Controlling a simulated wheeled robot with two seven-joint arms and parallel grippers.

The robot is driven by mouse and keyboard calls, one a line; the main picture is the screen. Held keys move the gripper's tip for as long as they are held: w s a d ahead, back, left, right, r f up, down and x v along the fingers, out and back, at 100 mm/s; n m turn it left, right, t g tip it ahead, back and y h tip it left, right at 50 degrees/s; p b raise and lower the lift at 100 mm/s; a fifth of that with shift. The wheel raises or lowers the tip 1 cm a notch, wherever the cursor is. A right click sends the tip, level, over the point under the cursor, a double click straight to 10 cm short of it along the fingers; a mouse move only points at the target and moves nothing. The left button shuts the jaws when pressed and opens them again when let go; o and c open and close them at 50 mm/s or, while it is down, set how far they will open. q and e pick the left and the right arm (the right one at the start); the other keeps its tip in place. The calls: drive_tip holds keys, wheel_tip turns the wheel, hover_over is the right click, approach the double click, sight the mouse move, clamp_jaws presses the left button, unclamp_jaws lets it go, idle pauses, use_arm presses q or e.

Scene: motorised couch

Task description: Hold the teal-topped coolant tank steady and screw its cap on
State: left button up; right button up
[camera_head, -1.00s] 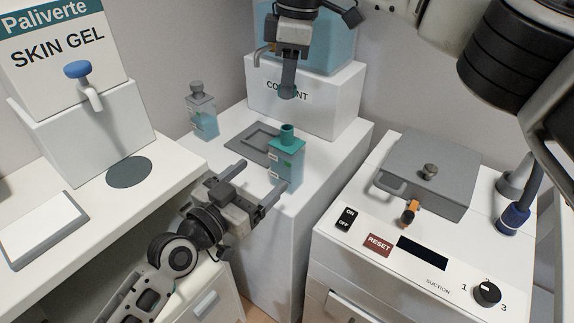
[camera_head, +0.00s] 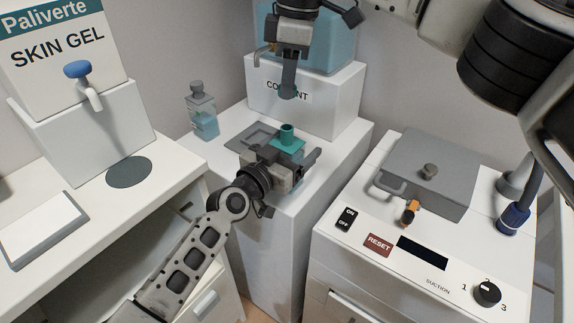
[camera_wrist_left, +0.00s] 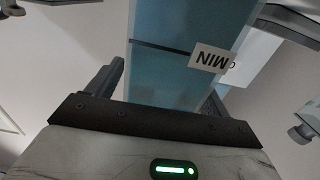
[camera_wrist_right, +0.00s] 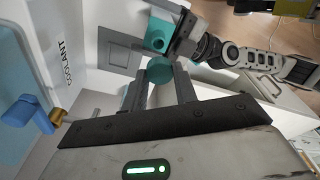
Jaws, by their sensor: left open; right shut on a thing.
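The coolant tank with the teal top (camera_head: 287,138) stands upright on the white cabinet, its lower body hidden behind my left gripper (camera_head: 284,163). In the left wrist view its blue body (camera_wrist_left: 180,65) with a MIN label lies between the open fingers; I cannot tell whether they touch it. My right gripper (camera_head: 288,92) is above the tank, pointing down, shut on a round teal cap (camera_wrist_right: 160,68). In the right wrist view the tank's teal top with its open neck (camera_wrist_right: 157,36) is beyond the cap, apart from it.
A grey-topped tank (camera_head: 202,110) stands at the cabinet's back left. A grey square recess (camera_head: 252,136) lies beside the teal-topped tank. The coolant dispenser (camera_head: 318,98) is behind. The suction unit (camera_head: 400,235) is to the right, the skin gel counter (camera_head: 110,205) to the left.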

use_arm(q)
drive_tip(key=c, duration=1.5)
use_arm(e)
drive_tip(key=shift+f, duration=2.5)
drive_tip(key=shift+f, duration=0.9)
drive_tip(key=shift+f, duration=0.6)
